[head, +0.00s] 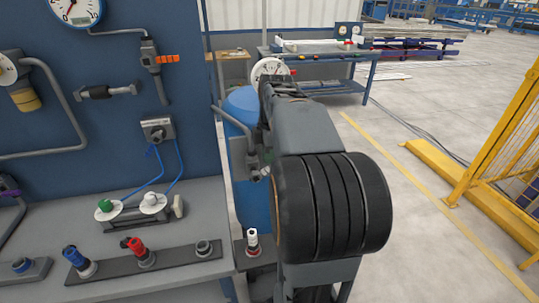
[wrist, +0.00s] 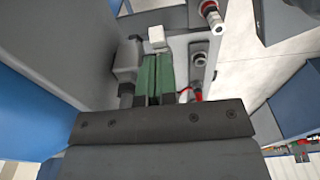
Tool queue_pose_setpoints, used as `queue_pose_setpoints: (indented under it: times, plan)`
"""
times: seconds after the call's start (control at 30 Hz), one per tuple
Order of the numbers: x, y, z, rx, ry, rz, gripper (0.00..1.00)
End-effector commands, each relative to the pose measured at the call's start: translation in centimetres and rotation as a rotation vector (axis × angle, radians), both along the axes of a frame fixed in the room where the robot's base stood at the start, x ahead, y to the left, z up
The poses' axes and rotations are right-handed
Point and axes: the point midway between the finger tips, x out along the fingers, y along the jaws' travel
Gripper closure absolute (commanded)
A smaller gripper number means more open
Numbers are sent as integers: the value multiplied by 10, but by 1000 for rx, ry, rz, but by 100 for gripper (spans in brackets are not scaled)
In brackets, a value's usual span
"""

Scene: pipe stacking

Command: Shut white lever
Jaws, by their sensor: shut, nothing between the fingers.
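A small upright fitting with a white top and a red band (head: 252,237) stands on the dark strip at the right end of the bench in the head view. It looks like the white lever, but its handle position is too small to tell. My gripper (wrist: 153,82) shows in the wrist view, its green fingers together and empty. A white block (wrist: 157,33) lies just beyond the fingertips; I cannot tell if they touch. A white-and-red fitting (wrist: 210,12) is farther off to the upper right.
A red-handled valve (head: 137,248) and a blue-handled valve (head: 76,257) stand farther left on the bench. White (head: 152,199) and green (head: 105,206) knobs sit behind them. A blue tank (head: 243,112) stands behind my arm. Open floor lies right, before a yellow fence (head: 503,137).

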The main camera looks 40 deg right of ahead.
Motion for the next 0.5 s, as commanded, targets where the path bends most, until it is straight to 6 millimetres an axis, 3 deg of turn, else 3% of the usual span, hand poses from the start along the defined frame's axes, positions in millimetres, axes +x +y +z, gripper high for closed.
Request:
queue_pose_setpoints:
  times: [0.5]
  plan:
    - [-3, -6, -4, 83, -40, -2, 100]
